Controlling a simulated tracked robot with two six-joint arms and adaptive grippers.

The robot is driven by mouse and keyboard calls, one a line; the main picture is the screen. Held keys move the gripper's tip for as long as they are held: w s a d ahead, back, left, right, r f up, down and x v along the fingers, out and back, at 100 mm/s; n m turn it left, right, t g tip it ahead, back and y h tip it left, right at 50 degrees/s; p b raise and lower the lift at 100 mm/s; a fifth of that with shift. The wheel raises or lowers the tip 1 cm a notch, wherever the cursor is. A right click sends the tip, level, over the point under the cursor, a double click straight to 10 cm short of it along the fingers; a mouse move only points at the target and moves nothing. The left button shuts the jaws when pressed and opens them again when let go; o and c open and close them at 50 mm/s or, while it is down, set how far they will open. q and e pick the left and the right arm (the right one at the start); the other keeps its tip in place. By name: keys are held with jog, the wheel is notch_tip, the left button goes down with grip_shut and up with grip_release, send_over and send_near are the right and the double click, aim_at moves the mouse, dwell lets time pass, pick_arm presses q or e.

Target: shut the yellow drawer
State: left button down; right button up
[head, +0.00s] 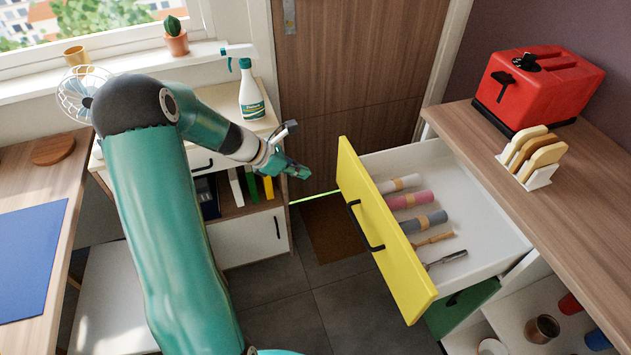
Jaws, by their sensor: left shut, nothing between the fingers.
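The yellow drawer (385,235) stands pulled out from under the counter on the right. Its yellow front has a black bar handle (364,226) and faces left. Rolled cloths in white, pink (408,200) and grey lie inside it, with a wooden-handled tool and a metal-ended tool near them. My left gripper (298,172) is shut and empty. It is in front of the drawer's face, to the left of its far upper corner, with a gap between them. My right gripper is not in view.
A red toaster (540,85) and a toast rack (530,160) stand on the counter. A green drawer (462,306) and open shelf with cups lie below. A cabinet with a spray bottle (251,95) stands behind my left arm. Floor (290,320) before the drawer is clear.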

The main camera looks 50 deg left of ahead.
aim_at(346, 182)
pick_arm(q)
jog(key=x, duration=0.3)
jog(key=r+x, duration=0.1)
jog(key=x, duration=0.3)
jog(key=w+x, duration=0.1)
jog(key=x, duration=0.3)
jog(key=shift+w+d+r, duration=0.15)
jog(key=shift+d+r, duration=0.05)
jog(key=shift+d, duration=0.2)
jog(key=shift+w+d, duration=0.2)
jog(key=shift+w, duration=0.25)
jog(key=shift+w, duration=0.1)
